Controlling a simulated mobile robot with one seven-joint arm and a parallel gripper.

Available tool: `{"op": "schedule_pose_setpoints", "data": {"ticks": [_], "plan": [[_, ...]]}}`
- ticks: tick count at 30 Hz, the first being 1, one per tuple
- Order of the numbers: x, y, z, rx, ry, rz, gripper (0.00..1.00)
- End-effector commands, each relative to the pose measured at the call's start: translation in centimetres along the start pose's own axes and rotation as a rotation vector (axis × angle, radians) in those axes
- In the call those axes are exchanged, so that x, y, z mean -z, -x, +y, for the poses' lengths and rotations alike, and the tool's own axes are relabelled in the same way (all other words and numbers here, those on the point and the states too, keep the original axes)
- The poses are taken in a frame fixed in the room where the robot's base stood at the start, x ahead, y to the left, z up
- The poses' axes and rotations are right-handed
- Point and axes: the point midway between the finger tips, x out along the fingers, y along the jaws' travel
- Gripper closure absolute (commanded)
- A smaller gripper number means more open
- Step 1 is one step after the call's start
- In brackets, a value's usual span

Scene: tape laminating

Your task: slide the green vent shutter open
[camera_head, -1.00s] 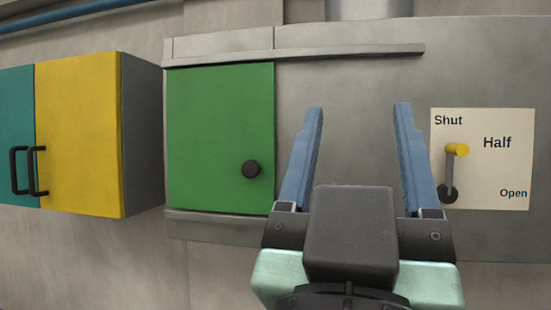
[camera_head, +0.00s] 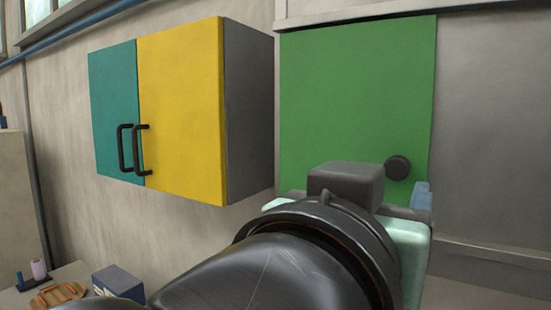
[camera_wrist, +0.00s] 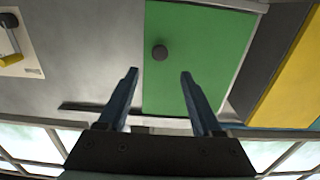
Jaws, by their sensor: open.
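The green vent shutter (camera_head: 350,90) is a flat panel under a grey rail in the head view. Its dark round knob (camera_head: 397,168) sits near the lower right edge. The shutter (camera_wrist: 195,65) and knob (camera_wrist: 160,53) also show in the wrist view, which is upside down. My gripper (camera_wrist: 159,74) is open and empty, with its two blue fingers pointing at the shutter's knob side. In the wrist view the knob appears between and just beyond the fingertips. Whether they touch the panel is unclear. In the head view my arm hides most of the fingers.
A teal and yellow cabinet (camera_head: 180,110) with black handles juts out left of the shutter. Bare grey wall plate (camera_head: 490,130) lies to the right. The wrist view shows part of a lever panel (camera_wrist: 30,67). A table with small items (camera_head: 58,293) stands at lower left.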

Motion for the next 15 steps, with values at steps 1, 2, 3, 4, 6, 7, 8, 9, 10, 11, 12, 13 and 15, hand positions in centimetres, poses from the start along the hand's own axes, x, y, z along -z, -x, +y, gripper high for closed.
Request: {"op": "schedule_pose_setpoints", "data": {"ticks": [1,2,3,4,6,7,8,9,10,11,12,13,15], "plan": [[0.2,-0.9,0.1,-0.002,0.004,-0.004,0.33],[0.2,-1.5,0.1,-0.003,0.003,-0.005,0.33],[0.3,-2.3,0.0,-0.002,0.004,-0.004,0.33],[0.3,-3.0,0.0,-0.002,0.004,-0.005,0.33],[0.3,-4.5,0.1,-0.002,0.003,-0.004,0.33],[0.3,-5.2,0.0,-0.002,0.004,-0.005,0.33],[0.4,-5.8,0.0,-0.001,0.003,-0.003,0.33],[0.3,-6.6,0.0,-0.001,0.002,-0.004,0.33],[0.4,-7.2,0.0,-0.001,0.003,-0.003,0.33],[0.4,-7.8,0.0,0.0,0.003,-0.002,0.33],[0.3,-8.4,0.1,-0.001,0.002,-0.003,0.33],[0.3,-8.9,0.0,0.0,0.001,-0.002,0.33],[0.3,-9.8,0.0,0.0,0.001,-0.001,0.33]]}}
